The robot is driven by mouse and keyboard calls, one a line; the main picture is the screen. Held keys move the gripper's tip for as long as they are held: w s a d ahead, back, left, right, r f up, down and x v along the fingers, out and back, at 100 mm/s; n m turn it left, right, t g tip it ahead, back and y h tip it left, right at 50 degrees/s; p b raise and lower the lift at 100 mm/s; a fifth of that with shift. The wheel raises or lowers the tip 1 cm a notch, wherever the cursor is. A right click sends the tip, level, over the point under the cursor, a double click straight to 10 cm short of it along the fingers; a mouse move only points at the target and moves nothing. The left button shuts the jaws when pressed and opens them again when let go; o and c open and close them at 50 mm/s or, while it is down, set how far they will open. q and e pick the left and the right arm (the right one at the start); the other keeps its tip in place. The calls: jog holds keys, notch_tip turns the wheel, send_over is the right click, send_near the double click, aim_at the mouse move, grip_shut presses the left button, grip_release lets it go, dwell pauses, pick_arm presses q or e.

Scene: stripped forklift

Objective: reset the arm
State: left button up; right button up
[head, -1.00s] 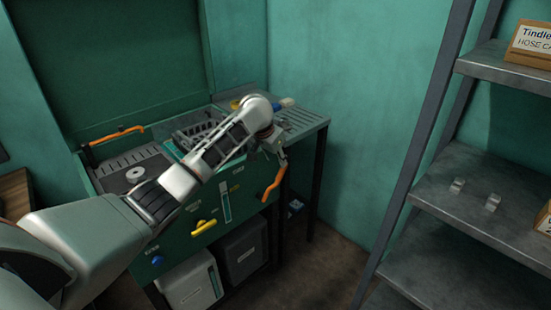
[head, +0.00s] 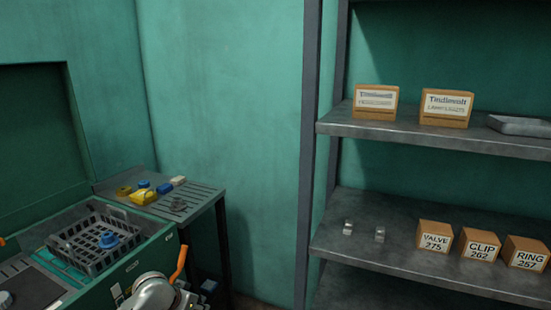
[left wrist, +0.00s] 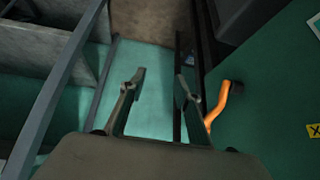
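My left arm shows at the bottom of the head view, in front of the green machine (head: 140,262). Its fingers are out of sight or too small to make out there. In the left wrist view my left gripper (left wrist: 157,85) has its two fingers spread with nothing between them. An orange handle (left wrist: 225,100) on the machine is just right of the fingers, apart from them as far as I can see. The handle also shows in the head view (head: 179,264). My right gripper is in neither view.
A grey basket (head: 85,245) with a blue part (head: 108,240) sits in the machine. A slatted side table (head: 205,197) holds several small coloured parts. A metal shelf (head: 400,255) with labelled boxes stands at the right. Bare wall lies between.

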pick_arm(q)
jog(key=s+d+f+t+h, duration=0.1)
jog(key=s+d+f, duration=0.2)
jog(key=s+f, duration=0.35)
jog(key=s+d+f+t, duration=0.1)
jog(key=s+d+f, duration=0.15)
jog(key=s, duration=0.75)
jog(key=s+r+t, duration=0.1)
jog(key=s+t, duration=0.1)
jog(key=s, duration=1.4)
jog(key=shift+s+a+m, duration=0.15)
jog(key=shift+a+m, duration=0.15)
jog(key=shift+r, duration=0.1)
